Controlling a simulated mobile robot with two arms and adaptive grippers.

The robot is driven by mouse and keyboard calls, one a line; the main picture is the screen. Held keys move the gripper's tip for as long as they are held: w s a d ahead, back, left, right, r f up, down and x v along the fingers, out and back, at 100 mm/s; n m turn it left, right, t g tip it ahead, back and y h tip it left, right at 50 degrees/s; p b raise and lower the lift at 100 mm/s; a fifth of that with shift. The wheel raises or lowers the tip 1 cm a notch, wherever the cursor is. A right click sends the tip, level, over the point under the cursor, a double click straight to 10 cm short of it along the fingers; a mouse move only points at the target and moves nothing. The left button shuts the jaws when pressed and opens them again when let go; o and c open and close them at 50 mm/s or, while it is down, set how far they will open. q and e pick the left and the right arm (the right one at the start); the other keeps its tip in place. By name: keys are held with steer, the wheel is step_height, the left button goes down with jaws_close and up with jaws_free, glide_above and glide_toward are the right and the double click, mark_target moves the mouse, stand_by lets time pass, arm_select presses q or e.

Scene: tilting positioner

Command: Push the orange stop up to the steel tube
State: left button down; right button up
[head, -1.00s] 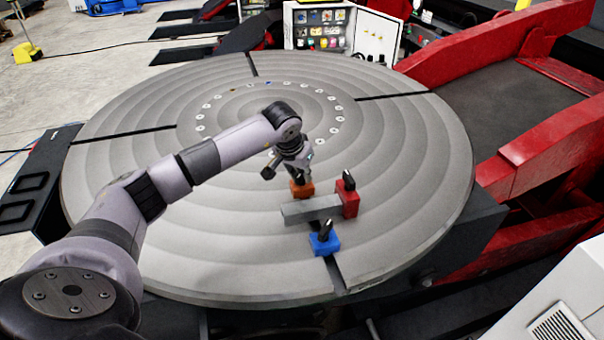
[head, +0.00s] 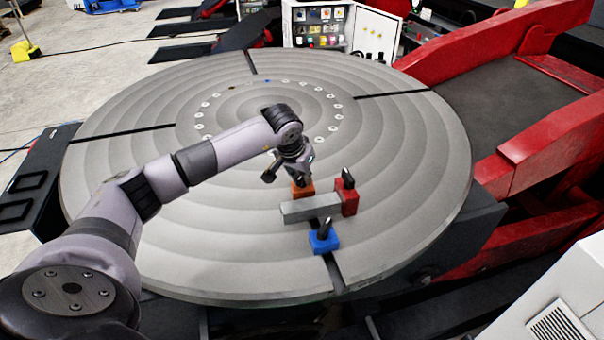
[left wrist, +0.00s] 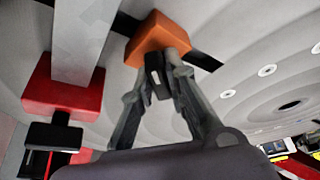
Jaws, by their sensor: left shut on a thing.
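The orange stop (head: 303,189) sits on the round grooved table, just beyond the steel tube (head: 310,208). My left gripper (head: 300,178) comes down on it from above and is shut on its upright handle. In the left wrist view the orange stop (left wrist: 158,36) stands over a dark slot, with the fingers (left wrist: 163,70) at its handle. A narrow gap shows there between the stop and the grey square tube (left wrist: 85,40). The tube's right end is at the red stop (head: 349,202). My right gripper is not in view.
A blue stop (head: 323,242) with a black handle stands on the near side of the tube. The round table (head: 150,240) is otherwise mostly clear. Red frame beams (head: 560,140) rise at the right, and an open cabinet (head: 320,25) stands behind.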

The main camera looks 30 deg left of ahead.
arm_select(q)
steer(key=shift+s+d, duration=0.7)
steer(key=shift+d, duration=0.15)
steer(key=shift+s+d, duration=0.1)
stand_by(0.4)
steer(key=shift+n, duration=0.6)
steer(key=shift+y, duration=0.3)
steer(key=shift+n, duration=0.7)
